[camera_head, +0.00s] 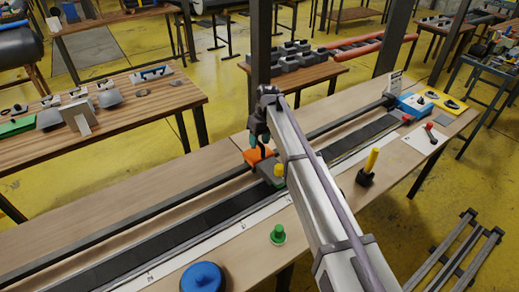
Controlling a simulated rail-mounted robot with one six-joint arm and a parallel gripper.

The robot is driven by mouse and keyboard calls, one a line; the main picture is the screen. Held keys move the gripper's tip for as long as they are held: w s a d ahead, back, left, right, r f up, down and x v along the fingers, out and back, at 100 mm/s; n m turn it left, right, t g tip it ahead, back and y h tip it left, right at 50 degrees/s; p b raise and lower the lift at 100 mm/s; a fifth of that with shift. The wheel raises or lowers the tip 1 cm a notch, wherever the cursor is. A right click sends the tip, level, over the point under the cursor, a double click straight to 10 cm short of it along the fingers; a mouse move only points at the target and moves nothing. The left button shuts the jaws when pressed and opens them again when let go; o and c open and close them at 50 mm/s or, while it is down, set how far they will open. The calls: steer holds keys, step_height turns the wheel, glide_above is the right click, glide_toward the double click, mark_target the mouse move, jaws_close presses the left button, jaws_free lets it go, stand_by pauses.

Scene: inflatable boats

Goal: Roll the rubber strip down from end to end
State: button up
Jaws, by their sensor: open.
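The dark rubber strip (200,232) lies along the long workbench (120,215), running from the lower left to the upper right. Its middle is hidden behind my arm and a grey block. My gripper (259,143) is open and points down near the strip's middle, above an orange piece (258,157). I cannot tell whether it touches that piece.
A dark rail (130,213) runs behind the strip. In front are a blue round lid (202,277), a green knob (278,234) and a yellow handle in a black holder (368,170). A blue box (412,104) and yellow tray (446,101) stand at the far end.

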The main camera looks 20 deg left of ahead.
steer(key=shift+c, duration=0.4)
jaws_close()
